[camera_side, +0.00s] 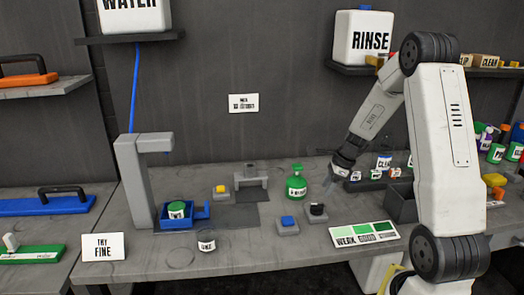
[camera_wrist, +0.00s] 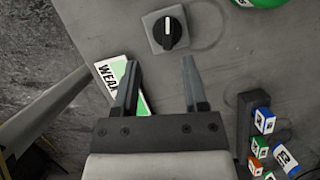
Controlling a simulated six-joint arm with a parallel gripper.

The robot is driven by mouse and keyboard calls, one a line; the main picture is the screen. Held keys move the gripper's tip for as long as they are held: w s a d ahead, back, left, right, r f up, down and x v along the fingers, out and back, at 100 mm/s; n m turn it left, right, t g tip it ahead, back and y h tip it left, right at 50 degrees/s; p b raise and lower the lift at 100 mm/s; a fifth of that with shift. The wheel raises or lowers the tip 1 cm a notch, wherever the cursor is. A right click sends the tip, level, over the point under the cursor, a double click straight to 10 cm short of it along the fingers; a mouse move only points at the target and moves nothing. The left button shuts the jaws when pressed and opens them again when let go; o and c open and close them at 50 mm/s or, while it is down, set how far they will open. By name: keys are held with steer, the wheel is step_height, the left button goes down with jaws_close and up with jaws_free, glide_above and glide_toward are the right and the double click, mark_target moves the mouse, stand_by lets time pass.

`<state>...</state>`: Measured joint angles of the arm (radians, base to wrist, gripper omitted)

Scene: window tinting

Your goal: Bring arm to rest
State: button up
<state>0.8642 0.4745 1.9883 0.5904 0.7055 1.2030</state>
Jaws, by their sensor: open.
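My gripper (camera_side: 335,180) hangs above the right part of the grey workbench (camera_side: 250,250), angled down and to the left. In the wrist view my gripper (camera_wrist: 160,75) shows two dark fingers spread apart, with nothing between them. A grey block with a black knob (camera_wrist: 167,31) lies beyond the fingertips; the knob block also shows in the side view (camera_side: 315,214). The card with green shades (camera_wrist: 112,72), marked WEAK, is partly hidden behind the left finger.
A green bottle (camera_side: 297,183) stands close left of my gripper. A blue-button block (camera_side: 288,224), a white-labelled jar (camera_side: 207,241) and a blue tray with a green jar (camera_side: 185,220) stand further left. Small labelled blocks (camera_wrist: 264,120) sit right of the fingers. The RINSE tank (camera_side: 362,38) is on a shelf.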

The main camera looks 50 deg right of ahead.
steer(key=s+a+r+n+h, duration=0.1)
steer(key=s+a+n, duration=0.1)
steer(key=a+n, duration=1.2)
steer(key=s+a+n+g+h, duration=0.1)
steer(key=s+a+n, duration=0.1)
steer(key=a+n, duration=1.1)
steer(key=shift+a+r+n, duration=0.35)
steer(key=shift+r+n, duration=0.05)
steer(key=shift+n, duration=0.6)
steer(key=shift+w, duration=0.1)
